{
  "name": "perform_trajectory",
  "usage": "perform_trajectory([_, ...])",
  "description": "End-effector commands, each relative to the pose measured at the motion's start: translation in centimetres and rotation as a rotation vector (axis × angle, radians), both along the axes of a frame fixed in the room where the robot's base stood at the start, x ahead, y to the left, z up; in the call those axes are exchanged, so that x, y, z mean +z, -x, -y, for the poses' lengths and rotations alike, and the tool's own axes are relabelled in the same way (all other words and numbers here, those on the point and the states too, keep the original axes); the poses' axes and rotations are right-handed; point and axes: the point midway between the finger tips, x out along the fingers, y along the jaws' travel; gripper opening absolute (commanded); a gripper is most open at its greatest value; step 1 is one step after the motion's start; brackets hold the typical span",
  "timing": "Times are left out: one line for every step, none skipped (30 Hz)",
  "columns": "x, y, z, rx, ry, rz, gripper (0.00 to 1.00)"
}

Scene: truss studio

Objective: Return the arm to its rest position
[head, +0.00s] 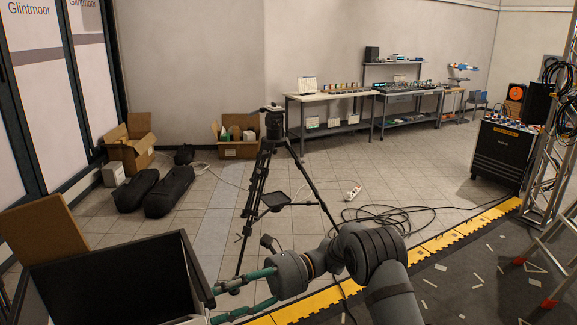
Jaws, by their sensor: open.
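My gripper (218,304) is at the bottom centre of the head view, at the end of my grey arm (372,262). The arm comes in from the lower right and bends to the left. The gripper's two teal fingers point left and stand apart, with nothing visible between them. The fingertips are close to the right side of a dark open-topped box (184,243) in the picture. I cannot tell whether they touch it.
A black tripod (256,190) stands just behind the arm. Cables (385,218) and a power strip (352,193) lie on the tiles. Yellow edging (455,237) borders a dark mat. Black bags (170,190), cartons (130,147) and workbenches (330,97) are farther back. A truss (548,180) stands right.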

Motion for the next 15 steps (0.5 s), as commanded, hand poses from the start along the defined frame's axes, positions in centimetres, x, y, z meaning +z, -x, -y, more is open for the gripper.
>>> perform_trajectory([-0.5, -0.1, 0.1, -0.001, -0.039, 0.072, 0.44])
perform_trajectory([-0.5, -0.1, 0.1, -0.001, -0.065, 0.118, 0.44])
perform_trajectory([-0.4, -0.1, 0.1, -0.001, -0.100, 0.179, 0.44])
perform_trajectory([-0.4, -0.1, 0.0, 0.000, -0.125, 0.224, 0.44])
perform_trajectory([-0.4, -0.1, 0.0, 0.000, -0.150, 0.268, 0.44])
perform_trajectory([-0.3, -0.1, 0.0, 0.000, -0.181, 0.324, 0.44])
perform_trajectory([-0.3, -0.1, 0.0, 0.001, -0.204, 0.365, 0.44])
perform_trajectory([-0.2, -0.2, 0.0, 0.000, -0.227, 0.403, 0.44])
perform_trajectory([-0.2, -0.2, 0.0, -0.001, -0.253, 0.450, 0.44])
perform_trajectory([-0.3, -0.4, 0.2, -0.002, -0.262, 0.467, 0.44])
perform_trajectory([-0.3, -0.7, 0.7, -0.003, -0.260, 0.463, 0.44])
perform_trajectory([-0.3, -1.0, 1.2, -0.003, -0.259, 0.461, 0.44])
perform_trajectory([-0.3, -1.1, 1.4, -0.002, -0.259, 0.461, 0.44])
perform_trajectory([-0.2, -1.2, 1.7, -0.001, -0.259, 0.460, 0.44])
perform_trajectory([-0.2, -1.4, 2.0, -0.001, -0.258, 0.459, 0.44])
